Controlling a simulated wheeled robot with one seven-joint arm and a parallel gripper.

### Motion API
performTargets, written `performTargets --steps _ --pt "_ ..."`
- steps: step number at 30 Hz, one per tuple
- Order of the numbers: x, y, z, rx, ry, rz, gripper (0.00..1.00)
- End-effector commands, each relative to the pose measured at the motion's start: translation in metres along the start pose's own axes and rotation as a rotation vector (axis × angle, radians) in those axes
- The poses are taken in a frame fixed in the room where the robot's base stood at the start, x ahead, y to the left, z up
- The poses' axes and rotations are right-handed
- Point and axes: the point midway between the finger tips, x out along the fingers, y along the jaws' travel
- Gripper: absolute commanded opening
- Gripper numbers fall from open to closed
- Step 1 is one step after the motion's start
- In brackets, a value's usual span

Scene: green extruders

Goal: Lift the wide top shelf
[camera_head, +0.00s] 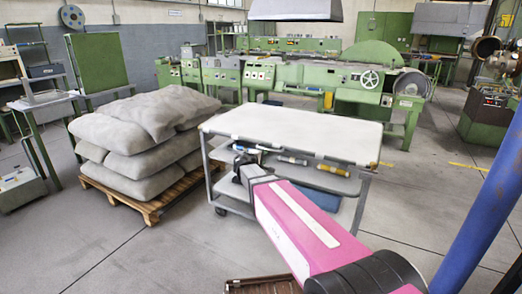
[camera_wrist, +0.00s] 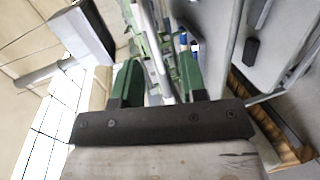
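The wide top shelf (camera_head: 295,130) is a pale flat slab on a grey metal cart in the head view. My gripper (camera_head: 242,163) is at the cart's near left side, just below the shelf's near edge, and partly hidden by my pink arm. In the tilted wrist view, my gripper (camera_wrist: 158,85) has two green fingers standing well apart. A thin pale strip, seemingly the top shelf's edge (camera_wrist: 157,50), runs through the gap between them. Clear gaps show on both sides of it, so the fingers are not closed on it.
Stacked grey sacks (camera_head: 150,140) lie on a wooden pallet (camera_head: 150,207) close to the cart's left. Green machines (camera_head: 310,80) stand behind. A blue post (camera_head: 480,225) rises at right; floor right of the cart is clear.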

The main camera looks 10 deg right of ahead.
Motion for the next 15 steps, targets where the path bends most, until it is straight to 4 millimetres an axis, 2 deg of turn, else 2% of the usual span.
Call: performTargets --steps 3,7,15 --pt "0.0 0.009 -0.014 -0.03 0.028 0.041 0.39" --pt "0.007 0.011 -0.016 -0.036 0.031 0.049 0.39" --pt "0.052 0.012 -0.017 -0.035 0.028 0.047 0.39"
